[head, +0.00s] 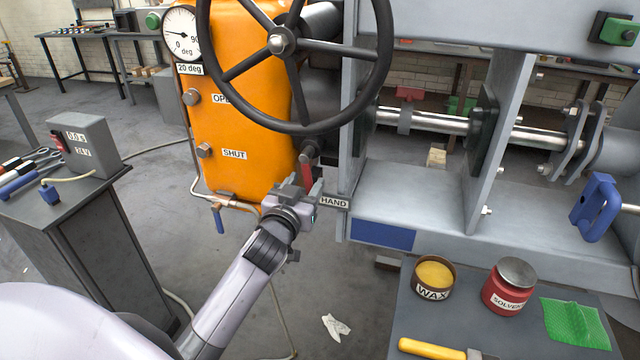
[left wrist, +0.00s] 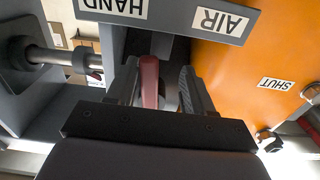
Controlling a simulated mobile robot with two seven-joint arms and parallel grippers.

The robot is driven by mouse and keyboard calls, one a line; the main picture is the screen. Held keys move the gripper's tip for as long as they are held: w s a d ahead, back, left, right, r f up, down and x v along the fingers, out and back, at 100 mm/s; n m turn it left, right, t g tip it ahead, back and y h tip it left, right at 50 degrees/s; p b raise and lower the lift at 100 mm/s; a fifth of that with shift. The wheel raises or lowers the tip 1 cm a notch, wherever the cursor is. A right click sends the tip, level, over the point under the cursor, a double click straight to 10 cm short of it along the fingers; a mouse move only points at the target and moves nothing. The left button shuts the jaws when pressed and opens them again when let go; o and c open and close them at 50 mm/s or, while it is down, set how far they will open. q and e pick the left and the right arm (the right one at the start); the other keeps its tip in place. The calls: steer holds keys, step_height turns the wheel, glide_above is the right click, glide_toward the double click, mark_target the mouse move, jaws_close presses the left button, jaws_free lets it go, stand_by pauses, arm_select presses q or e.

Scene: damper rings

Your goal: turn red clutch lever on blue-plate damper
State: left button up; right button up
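The red clutch lever (head: 307,173) hangs below the handwheel, beside the orange housing (head: 240,100). The damper frame carries a blue plate (head: 383,235). My left gripper (head: 303,188) is at the lever's lower part, near the HAND label (head: 334,202). In the left wrist view the lever (left wrist: 149,82) stands between the two fingers of my left gripper (left wrist: 158,88). The fingers are apart, with a visible gap between the lever and the right finger. An AIR label (left wrist: 234,25) shows on the other side. My right gripper is not in view.
The black handwheel (head: 281,42) is just above my left gripper. A front table (head: 400,320) holds a wax tin (head: 434,278), a solvent can (head: 508,288) and a green cloth (head: 574,323). A cabinet (head: 90,195) with tools stands left. A rag (head: 336,326) lies on the floor.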

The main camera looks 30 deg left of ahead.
arm_select(q)
steer(key=shift+s, duration=0.15)
steer(key=shift+p+v, duration=0.35)
steer(key=shift+v, duration=0.5)
steer(key=p+v, duration=0.1)
steer(key=v, duration=0.5)
steer(key=shift+p, duration=0.3)
steer(key=shift+d, duration=0.1)
